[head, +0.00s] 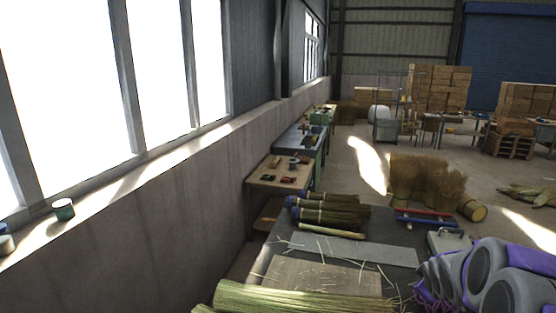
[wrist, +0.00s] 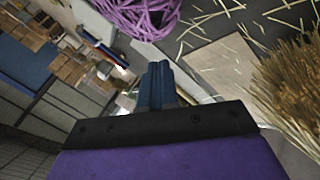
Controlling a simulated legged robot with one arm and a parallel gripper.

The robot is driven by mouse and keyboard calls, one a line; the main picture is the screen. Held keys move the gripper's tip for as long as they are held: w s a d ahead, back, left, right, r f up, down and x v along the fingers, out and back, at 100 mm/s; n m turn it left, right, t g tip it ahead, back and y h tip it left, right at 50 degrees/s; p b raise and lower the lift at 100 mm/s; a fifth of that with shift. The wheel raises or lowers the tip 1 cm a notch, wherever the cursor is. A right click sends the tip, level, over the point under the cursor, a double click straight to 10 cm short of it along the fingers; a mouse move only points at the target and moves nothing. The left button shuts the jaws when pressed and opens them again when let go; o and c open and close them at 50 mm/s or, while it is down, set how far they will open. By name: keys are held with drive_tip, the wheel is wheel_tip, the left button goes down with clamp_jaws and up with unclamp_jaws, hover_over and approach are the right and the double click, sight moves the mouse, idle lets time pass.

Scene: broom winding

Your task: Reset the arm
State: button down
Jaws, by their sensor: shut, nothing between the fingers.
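My gripper (wrist: 158,82) shows in the wrist view as two dark blue fingers pressed together, shut and empty. In the head view my grey and purple arm (head: 490,280) fills the lower right corner, and the gripper cannot be made out there. The wrist view is strongly tilted, with a coil of purple cord (wrist: 140,14) at the top. Brown broom bristles (wrist: 295,90) stand at its right edge.
The dark worktable (head: 395,230) holds a board (head: 325,275) with loose straws, a long green straw bundle (head: 290,298) in front, and tied bundles (head: 330,212) behind. A windowed wall runs along the left. Stacked boxes (head: 440,85) stand at the back.

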drive_tip(key=s+a+m+g+y, duration=0.1)
drive_tip(key=s+a+m+g, duration=0.15)
drive_tip(key=s+a, duration=0.85)
drive_tip(key=s+a+m+g+y, duration=0.2)
drive_tip(key=s+a+g, duration=0.35)
drive_tip(key=s, duration=0.85)
drive_tip(key=s+a+m+g+y, duration=0.1)
drive_tip(key=s+a+m, duration=0.1)
drive_tip(key=s+a, duration=1)
wheel_tip(320, 180, down, 18)
drive_tip(key=d+b, duration=0.1)
drive_tip(key=b, duration=1.7)
drive_tip(key=shift+d, duration=0.15)
